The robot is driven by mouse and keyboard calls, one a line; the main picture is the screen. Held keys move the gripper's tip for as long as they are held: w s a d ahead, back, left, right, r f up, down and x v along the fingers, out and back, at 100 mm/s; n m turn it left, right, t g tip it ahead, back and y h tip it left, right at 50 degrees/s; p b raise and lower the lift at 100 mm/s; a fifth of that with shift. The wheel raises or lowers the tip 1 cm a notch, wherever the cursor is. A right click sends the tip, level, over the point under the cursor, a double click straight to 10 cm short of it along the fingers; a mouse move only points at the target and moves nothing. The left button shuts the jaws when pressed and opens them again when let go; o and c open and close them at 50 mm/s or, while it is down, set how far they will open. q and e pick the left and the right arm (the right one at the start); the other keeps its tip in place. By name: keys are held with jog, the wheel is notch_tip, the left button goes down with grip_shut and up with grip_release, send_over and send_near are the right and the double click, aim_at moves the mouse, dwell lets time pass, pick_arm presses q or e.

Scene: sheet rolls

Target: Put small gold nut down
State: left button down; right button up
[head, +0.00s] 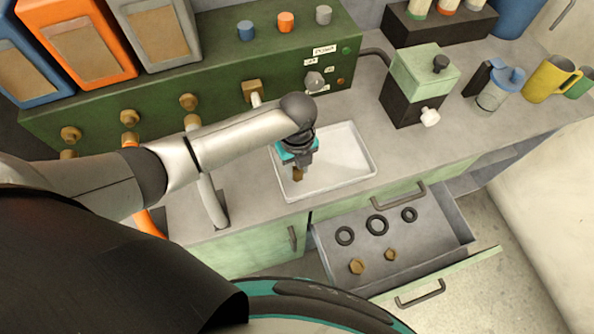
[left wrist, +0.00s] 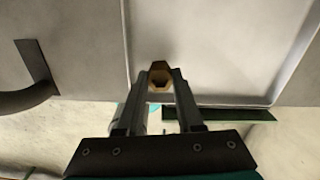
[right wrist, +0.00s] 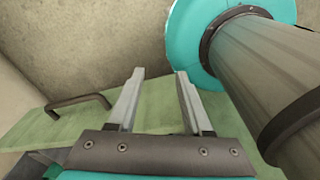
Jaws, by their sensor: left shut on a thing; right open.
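My left gripper (head: 299,165) is over the left part of the white tray (head: 350,180) on the counter. It is shut on a small gold nut (head: 297,174). In the left wrist view the gold nut (left wrist: 160,74) sits between the fingertips, with its hole showing. I cannot tell whether the nut touches the tray. My right gripper (right wrist: 157,100) is open and empty in the right wrist view. It is not visible in the head view.
An open drawer (head: 440,225) below the tray holds black rings (head: 377,225) and two gold nuts (head: 356,266). A green panel (head: 180,90) with gold knobs stands behind. A green-black machine (head: 418,85), a jar (head: 492,95) and a yellow mug (head: 548,80) stand to the right.

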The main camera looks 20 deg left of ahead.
aim_at(297, 171)
pick_arm(q)
jog(key=shift+f, duration=0.85)
jog(key=shift+f, duration=0.15)
jog(key=c, duration=0.5)
grip_release()
jog(key=shift+c, duration=0.2)
notch_tip(297, 171, up, 12)
jog(key=p, duration=0.2)
